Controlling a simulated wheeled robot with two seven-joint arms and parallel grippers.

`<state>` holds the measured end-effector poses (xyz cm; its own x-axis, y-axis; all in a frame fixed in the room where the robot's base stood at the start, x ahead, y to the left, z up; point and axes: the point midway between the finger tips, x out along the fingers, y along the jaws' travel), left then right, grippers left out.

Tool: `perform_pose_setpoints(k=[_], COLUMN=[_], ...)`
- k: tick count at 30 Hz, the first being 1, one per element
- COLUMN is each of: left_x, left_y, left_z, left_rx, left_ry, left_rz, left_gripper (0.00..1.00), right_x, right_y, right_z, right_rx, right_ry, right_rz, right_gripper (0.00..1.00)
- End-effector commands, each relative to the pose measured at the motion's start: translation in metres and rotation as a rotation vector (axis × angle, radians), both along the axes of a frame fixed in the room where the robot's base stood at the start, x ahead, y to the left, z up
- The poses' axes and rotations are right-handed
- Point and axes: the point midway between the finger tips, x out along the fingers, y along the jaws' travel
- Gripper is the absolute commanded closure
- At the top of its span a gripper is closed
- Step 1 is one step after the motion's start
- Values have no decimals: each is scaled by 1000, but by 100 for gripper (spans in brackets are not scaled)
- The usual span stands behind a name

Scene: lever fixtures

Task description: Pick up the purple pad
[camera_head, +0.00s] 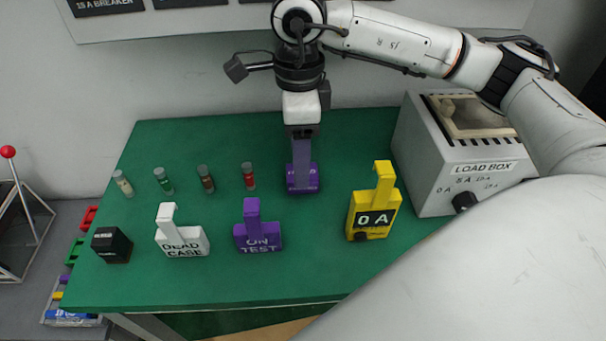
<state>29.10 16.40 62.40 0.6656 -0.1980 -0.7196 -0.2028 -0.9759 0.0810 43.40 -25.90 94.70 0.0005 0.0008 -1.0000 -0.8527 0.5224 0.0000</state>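A small purple block (302,184), which may be the purple pad, is on the green table top, right of centre. My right gripper (302,140) points straight down over it. A narrow grey-purple upright piece joins the gripper to the block; I cannot tell whether it is the block's stem or a gripper finger. Whether the fingers are closed on it is hidden. A purple stand marked ON TEST (258,238) is just in front and to the left, apart from the gripper. My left gripper is not in view.
A yellow 0 A stand (374,212) and the grey load box (445,160) are to the right. A white DEAD CASE stand (182,240), a black block (111,244) and several small cylinders (206,180) are to the left. The back left of the table is clear.

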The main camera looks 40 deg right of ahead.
Motion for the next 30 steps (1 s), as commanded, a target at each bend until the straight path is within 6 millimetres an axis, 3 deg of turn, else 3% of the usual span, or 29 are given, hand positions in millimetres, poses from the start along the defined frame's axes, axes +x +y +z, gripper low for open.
perform_pose_setpoints(k=[10,19,27,30], left_x=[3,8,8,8], left_y=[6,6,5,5], left_z=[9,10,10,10], left_rx=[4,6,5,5], left_ry=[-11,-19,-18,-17], left_rz=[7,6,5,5], left_gripper=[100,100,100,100], right_x=[0,0,0,0], right_y=[-7,-7,-7,-7], right_z=[-46,-51,-50,-50], right_rx=[-1,-1,-1,-1], right_ry=[2,1,1,1], right_rz=[0,0,0,0], right_gripper=[39,39,83,83])
